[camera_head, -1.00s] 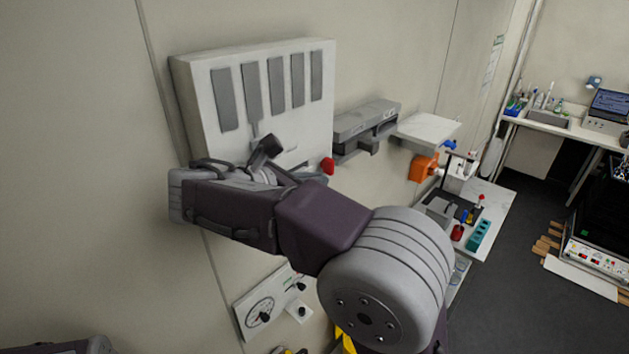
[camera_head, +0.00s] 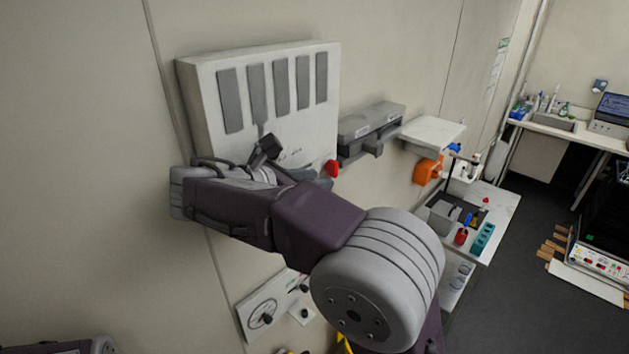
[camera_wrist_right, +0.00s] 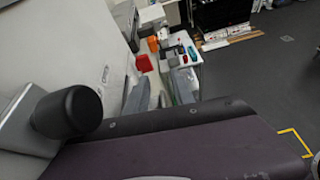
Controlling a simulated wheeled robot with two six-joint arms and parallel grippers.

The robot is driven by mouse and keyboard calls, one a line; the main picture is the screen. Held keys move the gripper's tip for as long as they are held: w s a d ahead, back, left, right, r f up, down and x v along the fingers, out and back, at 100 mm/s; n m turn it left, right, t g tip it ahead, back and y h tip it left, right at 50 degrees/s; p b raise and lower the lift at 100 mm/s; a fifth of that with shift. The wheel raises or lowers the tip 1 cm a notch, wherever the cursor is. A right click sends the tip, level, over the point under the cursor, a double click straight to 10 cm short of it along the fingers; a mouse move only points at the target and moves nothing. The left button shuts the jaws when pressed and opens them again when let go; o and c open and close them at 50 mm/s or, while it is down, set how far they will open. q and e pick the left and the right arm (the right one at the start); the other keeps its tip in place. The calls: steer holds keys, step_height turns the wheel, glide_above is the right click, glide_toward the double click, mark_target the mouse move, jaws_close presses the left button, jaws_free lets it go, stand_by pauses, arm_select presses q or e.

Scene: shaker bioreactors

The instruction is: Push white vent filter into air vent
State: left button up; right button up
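No white vent filter can be made out in either view. No opening that I can name for sure as the air vent shows either. A white wall box (camera_head: 300,118) with several grey upright strips is behind my right arm. My right gripper (camera_wrist_right: 162,92) shows in the wrist view as two grey fingers set apart, with no held object visible between them. In the head view the fingers are mostly hidden behind my forearm, just below the box. A red knob-like part (camera_head: 332,168) is beside them. My left gripper is out of view.
Below is a gauge panel (camera_head: 264,316). A bench (camera_head: 508,208) holds small items. Dark floor (camera_head: 510,290) is open at the right.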

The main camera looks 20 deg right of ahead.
steer(key=shift+a, duration=0.15)
steer(key=b+v, duration=0.2)
steer(key=v, duration=0.7)
steer(key=shift+d+r, duration=0.1)
steer(key=shift+d, duration=0.15)
